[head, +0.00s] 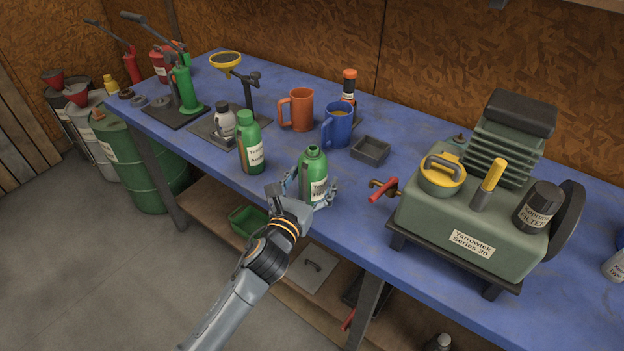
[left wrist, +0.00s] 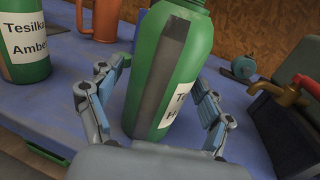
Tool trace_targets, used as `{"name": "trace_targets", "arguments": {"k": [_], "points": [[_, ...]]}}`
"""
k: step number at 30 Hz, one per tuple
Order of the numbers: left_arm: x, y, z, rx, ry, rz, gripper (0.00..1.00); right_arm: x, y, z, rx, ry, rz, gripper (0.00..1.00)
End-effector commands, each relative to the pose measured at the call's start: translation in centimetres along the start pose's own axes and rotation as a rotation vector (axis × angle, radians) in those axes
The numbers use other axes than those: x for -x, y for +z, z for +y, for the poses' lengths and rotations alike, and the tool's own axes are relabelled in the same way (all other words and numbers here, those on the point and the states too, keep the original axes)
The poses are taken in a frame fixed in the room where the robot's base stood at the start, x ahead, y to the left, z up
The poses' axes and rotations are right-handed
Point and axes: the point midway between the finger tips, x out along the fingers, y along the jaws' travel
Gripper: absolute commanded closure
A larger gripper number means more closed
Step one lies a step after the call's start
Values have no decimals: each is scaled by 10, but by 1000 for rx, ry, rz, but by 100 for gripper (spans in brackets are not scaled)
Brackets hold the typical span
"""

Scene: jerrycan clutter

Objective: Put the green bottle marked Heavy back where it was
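A green bottle (head: 312,166) with an uncapped neck stands on the blue workbench (head: 215,160) near its front edge. In the left wrist view this bottle (left wrist: 165,70) shows a dark stripe and a partly cut-off label, whose second line starts with H. My left gripper (head: 312,190) has its fingers on both sides of the bottle; in the left wrist view the gripper (left wrist: 160,105) looks open, with a gap at the left finger. A second green bottle (head: 250,145), capped and labelled Tesilka Amber, stands to the left. My right gripper is not in view.
Behind stand an orange mug (head: 297,110), a blue mug (head: 337,127) and a small dark tray (head: 370,150). A compressor (head: 470,215) with a red-handled valve (head: 383,190) fills the right. A funnel stand (head: 247,90) is at the back left.

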Motion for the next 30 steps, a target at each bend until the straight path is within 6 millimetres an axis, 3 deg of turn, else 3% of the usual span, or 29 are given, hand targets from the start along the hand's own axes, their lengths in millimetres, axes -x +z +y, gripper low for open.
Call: {"name": "trace_targets", "arguments": {"k": [8, 14, 24, 30], "points": [[0, 6, 0, 1, 0, -1, 20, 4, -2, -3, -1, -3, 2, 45], [31, 2, 0, -2, -1, 2, 20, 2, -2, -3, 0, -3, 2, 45], [101, 2, 0, 0, -1, 2, 20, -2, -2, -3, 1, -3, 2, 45], [118, 3, 0, 0, 0, 0, 20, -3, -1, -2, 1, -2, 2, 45]]}}
